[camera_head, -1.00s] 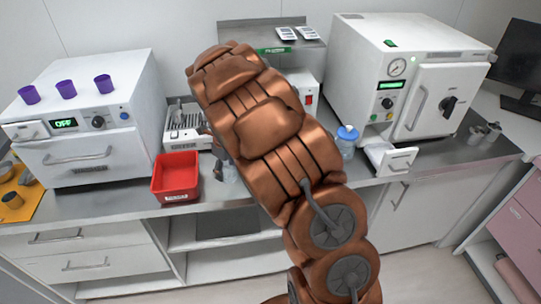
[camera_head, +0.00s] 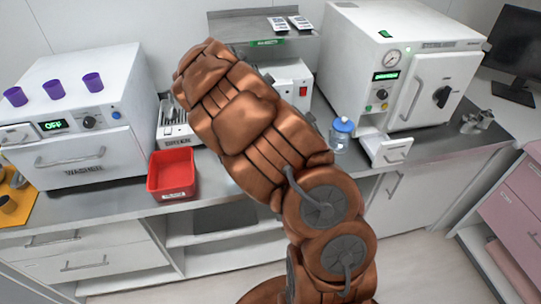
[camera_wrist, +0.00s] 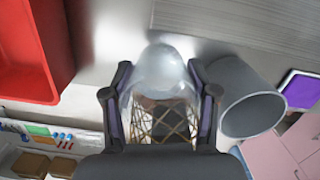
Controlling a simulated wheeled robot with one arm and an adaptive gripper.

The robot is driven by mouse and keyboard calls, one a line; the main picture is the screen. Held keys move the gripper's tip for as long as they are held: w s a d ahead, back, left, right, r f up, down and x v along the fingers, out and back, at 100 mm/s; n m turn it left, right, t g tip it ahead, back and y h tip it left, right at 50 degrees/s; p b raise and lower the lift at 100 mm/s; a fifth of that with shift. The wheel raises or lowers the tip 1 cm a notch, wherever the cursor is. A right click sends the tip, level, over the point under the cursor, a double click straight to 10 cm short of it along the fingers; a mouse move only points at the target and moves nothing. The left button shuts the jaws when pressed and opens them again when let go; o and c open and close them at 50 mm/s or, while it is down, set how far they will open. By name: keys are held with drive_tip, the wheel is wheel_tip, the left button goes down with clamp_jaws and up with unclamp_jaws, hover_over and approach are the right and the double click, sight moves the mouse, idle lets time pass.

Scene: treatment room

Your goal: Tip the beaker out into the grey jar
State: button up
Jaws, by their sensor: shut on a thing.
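In the wrist view my gripper (camera_wrist: 160,104) is shut on a clear glass beaker (camera_wrist: 165,70), one finger on each side of it. Through the glass I see a pale rounded shape and, lower down, a patterned background; I cannot tell what the beaker holds. The grey jar (camera_wrist: 253,112) is just right of my gripper, its wide round mouth partly facing the camera. The beaker is beside the jar, not over its mouth. In the head view my bronze arm hides the gripper, the beaker and the jar.
A red bin (camera_head: 154,178) stands on the counter left of my arm and also shows in the wrist view (camera_wrist: 55,45). A blue-capped bottle (camera_head: 342,137) and an open white drawer (camera_head: 390,151) are to the right. A white oven (camera_head: 95,165) with purple cups on top stands left.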

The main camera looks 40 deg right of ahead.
drive_tip(key=shift+s+d+f+t+y, duration=0.45)
drive_tip(key=shift+t+y, duration=0.15)
drive_tip(key=shift+y, duration=0.2)
drive_tip(key=shift+s+d+r+t+y, duration=0.15)
drive_tip(key=shift+d+r+t+y, duration=0.25)
drive_tip(key=shift+r, duration=0.3)
wheel_tip(320, 180, up, 5)
drive_tip(key=s+d+t+y+b, duration=0.2)
drive_tip(key=d+t+y+b, duration=0.1)
drive_tip(key=t+y+b, duration=0.1)
drive_tip(key=t+y, duration=0.1)
drive_tip(key=y, duration=0.1)
drive_tip(key=shift+s+m+y, duration=0.15)
drive_tip(key=shift+m+y, duration=0.15)
drive_tip(key=shift+m, duration=0.1)
drive_tip(key=shift+r+t, duration=0.15)
drive_tip(key=shift+t, duration=0.15)
drive_tip(key=shift+y+b, duration=0.3)
drive_tip(key=shift+b, duration=0.85)
drive_tip(key=shift+b, duration=0.45)
